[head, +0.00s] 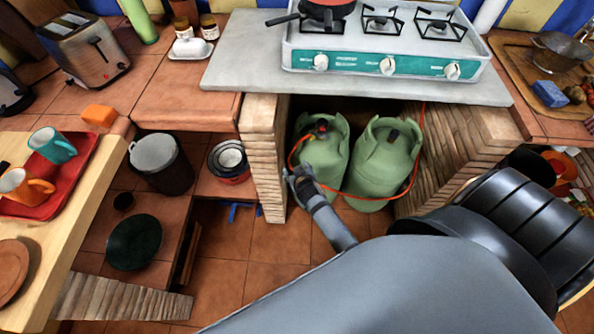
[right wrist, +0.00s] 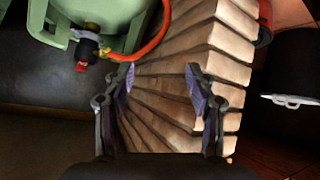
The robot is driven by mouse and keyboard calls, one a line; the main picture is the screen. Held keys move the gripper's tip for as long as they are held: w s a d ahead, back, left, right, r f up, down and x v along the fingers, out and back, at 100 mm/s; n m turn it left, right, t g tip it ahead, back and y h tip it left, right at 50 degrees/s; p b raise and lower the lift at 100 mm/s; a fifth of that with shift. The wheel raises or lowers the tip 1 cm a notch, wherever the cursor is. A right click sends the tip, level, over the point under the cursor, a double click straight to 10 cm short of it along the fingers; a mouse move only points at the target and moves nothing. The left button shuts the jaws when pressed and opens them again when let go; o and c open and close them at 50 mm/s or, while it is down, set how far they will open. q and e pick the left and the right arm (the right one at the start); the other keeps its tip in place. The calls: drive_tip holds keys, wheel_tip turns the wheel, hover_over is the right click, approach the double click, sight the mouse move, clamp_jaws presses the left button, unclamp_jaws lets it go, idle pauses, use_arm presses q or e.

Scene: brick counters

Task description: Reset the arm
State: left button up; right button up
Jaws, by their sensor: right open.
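My right arm (head: 400,290) reaches in from the lower right in the head view. Its gripper (head: 297,178) is in front of the opening under the stove counter, near the left green gas cylinder (head: 320,165). In the right wrist view the right gripper (right wrist: 162,80) has its two fingers wide apart with nothing between them. Behind them is a slatted brick pillar. My left gripper is not in view.
A second green gas cylinder (head: 385,160) and an orange hose (right wrist: 155,45) are close by. The stone counter (head: 260,75) overhangs the opening, and a brick pillar (head: 262,150) stands left. Open tiled floor (head: 235,250) lies below. A wooden table (head: 75,215) with a red tray (head: 60,185) is at left.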

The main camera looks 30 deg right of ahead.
drive_tip(key=shift+s+f, duration=0.4)
drive_tip(key=shift+f, duration=0.3)
drive_tip(key=s+f+g+y+p, duration=0.1)
drive_tip(key=s+f+g+p, duration=0.2)
drive_tip(key=s+f, duration=0.65)
drive_tip(key=s+d+f+g+p, duration=0.1)
drive_tip(key=s+f+g, duration=0.1)
drive_tip(key=s, duration=0.8)
drive_tip(key=s+d+f+g+p, duration=0.1)
drive_tip(key=s+f+g, duration=0.1)
drive_tip(key=s+f, duration=0.3)
drive_tip(key=s+d+f+g+p, duration=0.2)
drive_tip(key=s+f, duration=0.2)
drive_tip(key=s, duration=1)
drive_tip(key=shift+s+f+n+y, duration=0.25)
drive_tip(key=shift+s+n+y, duration=0.05)
drive_tip(key=shift+y, duration=0.1)
drive_tip(key=shift+c, duration=0.4)
